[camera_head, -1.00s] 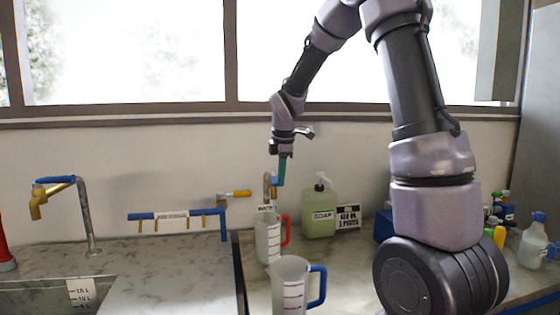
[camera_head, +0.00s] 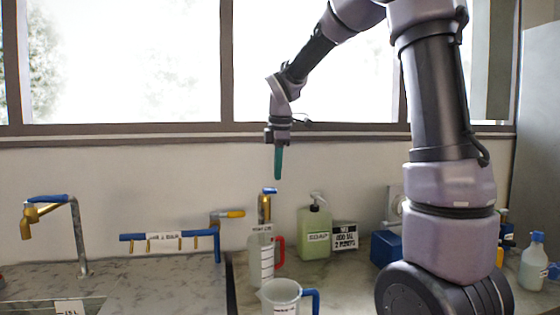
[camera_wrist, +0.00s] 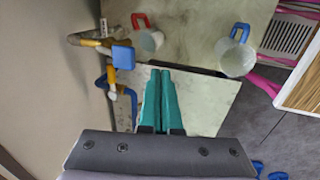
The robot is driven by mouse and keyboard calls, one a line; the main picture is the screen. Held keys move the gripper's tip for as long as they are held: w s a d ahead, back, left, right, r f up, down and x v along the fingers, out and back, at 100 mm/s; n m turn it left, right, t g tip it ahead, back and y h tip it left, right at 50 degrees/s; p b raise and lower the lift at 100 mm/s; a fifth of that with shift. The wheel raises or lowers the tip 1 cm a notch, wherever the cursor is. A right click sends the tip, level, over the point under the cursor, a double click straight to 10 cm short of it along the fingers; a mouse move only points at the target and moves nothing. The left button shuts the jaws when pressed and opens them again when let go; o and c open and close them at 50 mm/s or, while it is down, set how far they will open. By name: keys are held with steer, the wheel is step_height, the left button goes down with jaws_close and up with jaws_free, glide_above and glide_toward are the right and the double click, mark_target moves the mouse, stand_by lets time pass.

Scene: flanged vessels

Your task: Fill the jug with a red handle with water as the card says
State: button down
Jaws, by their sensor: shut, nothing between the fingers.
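The clear jug with a red handle (camera_head: 266,262) stands upright on the counter under the middle tap (camera_head: 265,208), which has a blue top. Graduation marks show on its side; I cannot tell whether there is water in it or whether water runs from the tap. It also shows in the wrist view (camera_wrist: 151,41). A black-and-white card (camera_head: 345,236) stands behind, right of the soap bottle; its text is too small to read surely. My gripper (camera_head: 278,178) is shut and empty, its teal fingers pointing down just above the tap. In the wrist view, the fingers (camera_wrist: 158,98) are together near the blue tap top (camera_wrist: 123,57).
A jug with a blue handle (camera_head: 283,294) stands in front. The soap bottle (camera_head: 314,232) is right of the tap. A blue-and-brass rail (camera_head: 168,238) and a sink tap (camera_head: 75,235) are at left.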

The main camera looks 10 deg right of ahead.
steer(key=shift+s+v, duration=0.15)
steer(key=shift+v, duration=0.7)
steer(key=shift+s+v, duration=0.2)
steer(key=shift+v, duration=0.65)
steer(key=shift+f, duration=0.1)
steer(key=s+d+m+t+y, duration=0.1)
steer(key=s+d+m+t, duration=0.1)
steer(key=s+m, duration=0.8)
steer(key=s+d+m+t+y, duration=0.1)
steer(key=s+d+m, duration=0.4)
steer(key=s+m, duration=0.6)
steer(key=shift+d+r+m+t, duration=0.35)
steer(key=shift+m+t, duration=0.25)
steer(key=shift+t, duration=0.1)
